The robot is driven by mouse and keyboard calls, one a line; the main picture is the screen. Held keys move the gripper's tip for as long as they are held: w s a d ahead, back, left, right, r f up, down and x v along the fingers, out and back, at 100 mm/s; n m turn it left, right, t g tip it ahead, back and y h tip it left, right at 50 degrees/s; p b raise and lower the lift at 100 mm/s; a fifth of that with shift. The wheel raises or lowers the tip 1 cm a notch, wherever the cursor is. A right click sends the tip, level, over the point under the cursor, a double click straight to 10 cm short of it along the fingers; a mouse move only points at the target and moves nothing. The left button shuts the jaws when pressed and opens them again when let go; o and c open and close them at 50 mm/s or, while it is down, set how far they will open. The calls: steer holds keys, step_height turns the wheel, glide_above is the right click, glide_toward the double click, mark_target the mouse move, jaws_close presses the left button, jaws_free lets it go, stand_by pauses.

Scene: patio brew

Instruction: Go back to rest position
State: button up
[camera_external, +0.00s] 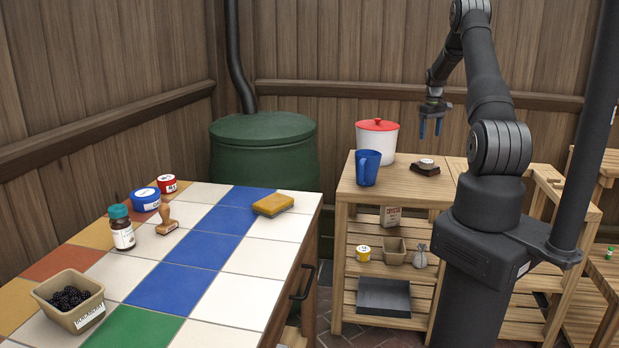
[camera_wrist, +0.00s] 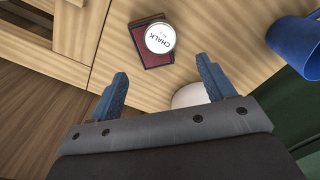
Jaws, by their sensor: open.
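My gripper (camera_external: 431,128) hangs fingers-down in the air above the wooden shelf's top, right of the red-lidded white pot. Its two blue fingers are apart with nothing between them; they also show in the wrist view (camera_wrist: 162,85). Ahead of the fingertips in the wrist view is a white chalk tin (camera_wrist: 160,38) on a dark red-brown block (camera_wrist: 146,58). In the external view the chalk tin (camera_external: 427,162) and block (camera_external: 425,169) sit on the shelf top below my gripper, apart from it.
A blue mug (camera_external: 368,169) and a white pot (camera_external: 377,142) stand left of the block on the wooden shelf (camera_external: 395,190). A tiled table (camera_external: 205,260) at left holds a sponge (camera_external: 273,205), jar (camera_external: 121,228), stamp (camera_external: 166,222), tins and a blackberry basket (camera_external: 72,314). Air around my gripper is clear.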

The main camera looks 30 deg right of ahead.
stand_by(0.3)
steer(key=shift+f, duration=4)
steer(key=shift+f, duration=0.15)
